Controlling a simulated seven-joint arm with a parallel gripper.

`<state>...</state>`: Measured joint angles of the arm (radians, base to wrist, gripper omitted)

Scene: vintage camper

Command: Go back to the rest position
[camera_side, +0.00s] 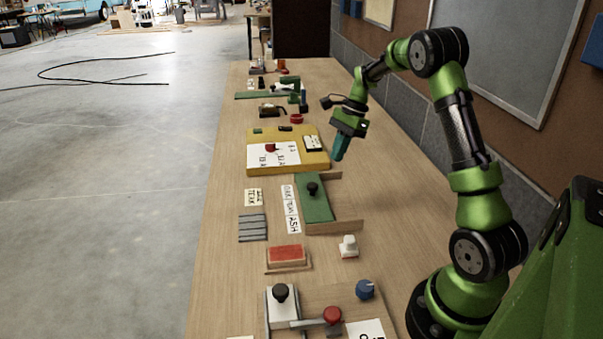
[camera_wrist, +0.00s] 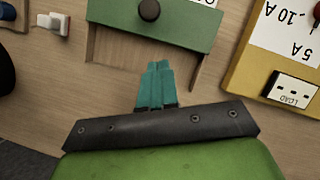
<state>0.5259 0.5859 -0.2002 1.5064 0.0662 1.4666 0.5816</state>
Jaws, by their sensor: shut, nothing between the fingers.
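My gripper (camera_side: 340,148) has teal fingers and hangs above the wooden bench (camera_side: 221,225), to the right of the yellow board. In the wrist view my gripper (camera_wrist: 158,68) is shut and empty, with its fingers side by side. Below it lies a green sliding panel (camera_side: 318,207) with a black knob, set between wooden rails. The panel also shows at the top of the wrist view (camera_wrist: 185,28). The fingers appear above the bare wood beside the panel, apart from it.
A yellow board (camera_side: 316,165) with a red knob and labels lies by the gripper. A red block (camera_side: 287,254), a white switch (camera_side: 348,246) and a blue knob (camera_side: 366,289) stand nearer the front. A tiled wall runs along the right. The bench's left strip is mostly clear.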

